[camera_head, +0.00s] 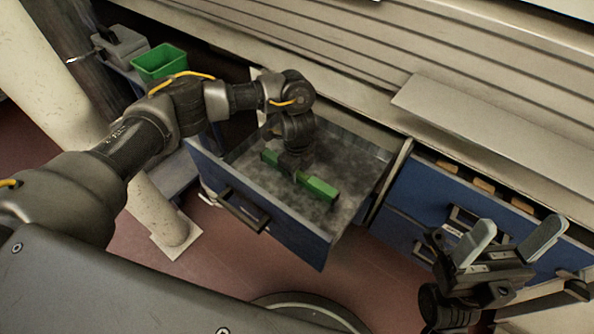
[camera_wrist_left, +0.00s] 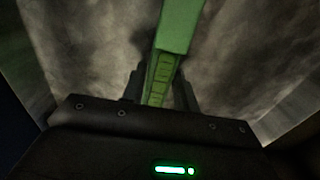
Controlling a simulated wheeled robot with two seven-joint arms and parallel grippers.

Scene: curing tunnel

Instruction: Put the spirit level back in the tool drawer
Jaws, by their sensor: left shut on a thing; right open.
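The green spirit level (camera_head: 317,187) is inside the open blue tool drawer (camera_head: 285,228), low over its grey floor. My left gripper (camera_head: 292,172) reaches down into the drawer and is shut around the middle of the level. In the left wrist view the green level (camera_wrist_left: 178,30) runs between the two dark fingers (camera_wrist_left: 159,88), with the drawer floor behind it. I cannot tell whether the level touches the floor. My right gripper (camera_head: 508,243) is open and empty, at the lower right in front of the other drawers.
Closed blue drawers (camera_head: 430,195) stand right of the open drawer. A green bin (camera_head: 160,62) and a grey box (camera_head: 122,46) are at upper left. A pale post (camera_head: 155,215) stands left of the drawer. The drawer floor around the level looks clear.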

